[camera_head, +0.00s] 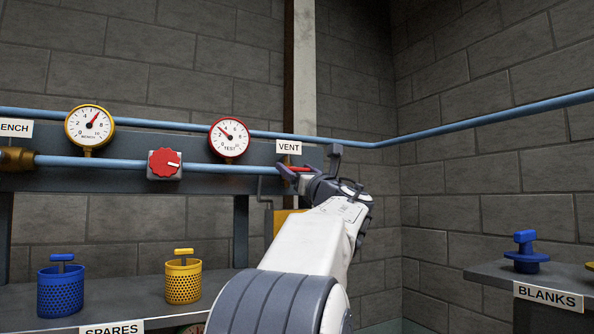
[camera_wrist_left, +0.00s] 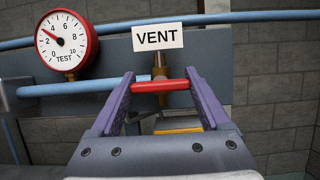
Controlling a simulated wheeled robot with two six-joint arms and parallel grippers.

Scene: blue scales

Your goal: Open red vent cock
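The red vent cock lever (camera_wrist_left: 160,86) lies level across a brass body (camera_wrist_left: 160,66) under the VENT sign (camera_wrist_left: 157,37). In the head view only a small part of the red lever (camera_head: 299,169) shows beside my left gripper (camera_head: 312,162). In the left wrist view the purple-grey fingers of this gripper (camera_wrist_left: 160,82) are spread wide, with the lever between them near the tips. Its two ends reach the fingers or pass behind them; I cannot tell if they touch. My right gripper is not in view.
A red-rimmed TEST gauge (camera_head: 229,138) and a red knob (camera_head: 165,163) are left of the VENT sign on the pipe panel. A blue pipe (camera_head: 440,130) runs above. Baskets stand on the SPARES shelf (camera_head: 130,300); a BLANKS shelf (camera_head: 490,273) is at right.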

